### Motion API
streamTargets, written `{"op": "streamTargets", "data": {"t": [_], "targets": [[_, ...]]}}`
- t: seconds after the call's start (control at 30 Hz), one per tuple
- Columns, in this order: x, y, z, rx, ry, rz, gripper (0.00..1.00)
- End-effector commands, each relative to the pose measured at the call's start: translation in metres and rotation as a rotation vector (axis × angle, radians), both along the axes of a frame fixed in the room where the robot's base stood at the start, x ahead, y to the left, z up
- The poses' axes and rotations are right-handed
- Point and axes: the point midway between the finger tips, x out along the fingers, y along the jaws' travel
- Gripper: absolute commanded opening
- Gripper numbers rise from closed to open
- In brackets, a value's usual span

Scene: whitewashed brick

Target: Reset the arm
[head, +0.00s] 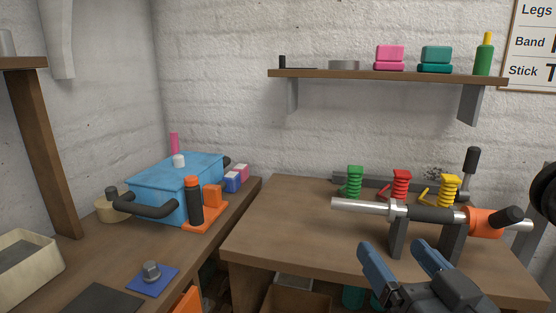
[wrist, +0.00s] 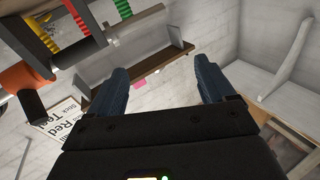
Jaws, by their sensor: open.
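My gripper (head: 400,256) is in the lower right of the head view, in front of the wooden bench (head: 285,215). Its two blue-grey fingers are apart and nothing is between them. In the wrist view my gripper (wrist: 165,85) also shows open and empty, with the wall shelf (wrist: 150,62) beyond the fingers. A silver bar tool with an orange collar (head: 485,221) rests on dark uprights on the bench, behind the gripper in the head view. I cannot tell whether the fingers touch the bench edge, but they appear apart from the tool.
Green (head: 354,182), red (head: 401,184) and yellow (head: 448,188) coils stand behind the bar. A blue case (head: 178,182) and an orange holder (head: 204,218) sit on the left bench. Pink (head: 390,56) and teal (head: 436,58) boxes stand on the shelf. The main bench's left part is clear.

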Motion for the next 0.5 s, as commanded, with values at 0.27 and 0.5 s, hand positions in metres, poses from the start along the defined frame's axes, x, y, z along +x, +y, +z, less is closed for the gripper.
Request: {"op": "streamTargets", "data": {"t": [0.27, 0.5], "targets": [[-0.074, 0.001, -0.065, 0.112, 0.102, -0.119, 0.83], [-0.156, -0.006, -0.108, 0.104, 0.191, -0.198, 0.83]]}}
